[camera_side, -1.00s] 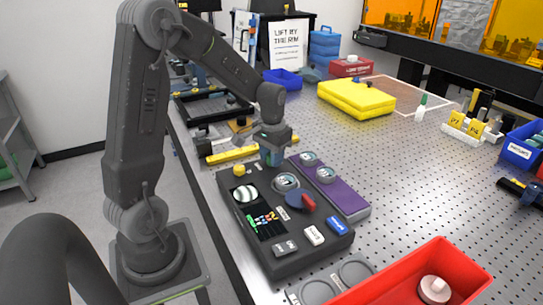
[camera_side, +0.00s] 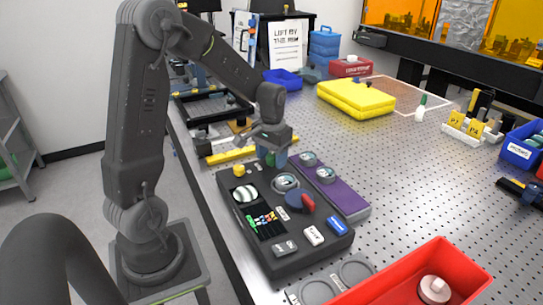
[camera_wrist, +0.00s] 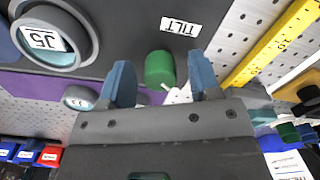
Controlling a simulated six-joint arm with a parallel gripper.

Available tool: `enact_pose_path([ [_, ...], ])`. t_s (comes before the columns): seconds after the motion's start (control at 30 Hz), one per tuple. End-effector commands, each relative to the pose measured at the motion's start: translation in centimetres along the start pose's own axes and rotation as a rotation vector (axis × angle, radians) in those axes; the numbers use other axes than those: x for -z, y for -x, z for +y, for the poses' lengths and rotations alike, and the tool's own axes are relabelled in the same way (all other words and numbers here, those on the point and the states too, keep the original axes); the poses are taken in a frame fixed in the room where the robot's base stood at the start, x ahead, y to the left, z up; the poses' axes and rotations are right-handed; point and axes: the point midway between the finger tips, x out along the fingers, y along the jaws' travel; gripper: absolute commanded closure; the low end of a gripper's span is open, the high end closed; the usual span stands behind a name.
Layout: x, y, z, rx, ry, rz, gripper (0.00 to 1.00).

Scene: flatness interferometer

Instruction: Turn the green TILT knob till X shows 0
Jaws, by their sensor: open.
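The green TILT knob (camera_wrist: 160,68) stands on the dark console between my two blue fingertips in the wrist view, with a visible gap on each side. A white mark shows at its lower edge. The TILT label (camera_wrist: 181,26) lies beside it. My gripper (camera_wrist: 162,80) is open around the knob, not clamped on it. In the side view my gripper (camera_side: 274,156) is low over the console's far end, with a bit of the green knob showing. The console's screen (camera_side: 262,214) shows a striped round fringe picture and small coloured readouts; the X value is too small to read.
On the console (camera_side: 285,262) are a yellow knob (camera_side: 239,170), a red-and-blue knob (camera_side: 300,201) and labelled buttons. A purple block (camera_side: 345,200) with round gauges lies alongside. A red bin (camera_side: 440,262) is at front right; a yellow bar (camera_side: 230,155) lies behind.

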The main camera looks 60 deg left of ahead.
Motion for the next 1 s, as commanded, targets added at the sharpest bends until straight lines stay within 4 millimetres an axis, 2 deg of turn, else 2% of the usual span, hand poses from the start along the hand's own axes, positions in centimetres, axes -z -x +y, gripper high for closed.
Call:
enact_pose_path([
  [0.23,0.0,0.1,0.0,0.0,0.0,-0.001,0.43],
  [0.37,0.0,1.3,0.0,0.0,0.0,0.002,0.43],
  [0.8,0.1,10.6,0.0,0.0,0.0,0.004,0.43],
  [1.0,0.0,13.1,0.0,0.0,0.0,0.001,0.43],
])
